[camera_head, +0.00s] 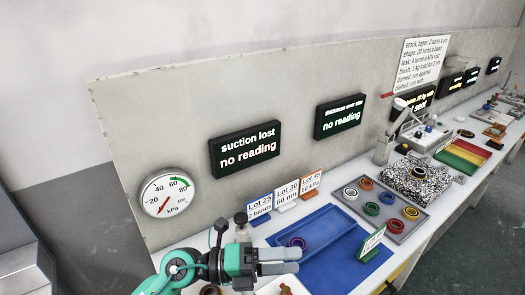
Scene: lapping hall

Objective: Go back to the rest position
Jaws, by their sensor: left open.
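My left gripper (297,261) reaches in from the bottom left on a green and dark arm. Its two pale fingers point right, a narrow gap apart, with nothing seen between them. It hangs over the near end of the white bench, in front of a blue tray (345,222). A purple ring (296,243) shows just behind the fingers. My right gripper is not in view.
A grey tray (408,226) with several coloured rings lies beyond the blue tray. Lot cards (286,192) stand along the panel. A green-edged card (371,243) stands on a blue mat (350,275). A round gauge (167,194) and "no reading" displays (245,150) hang behind.

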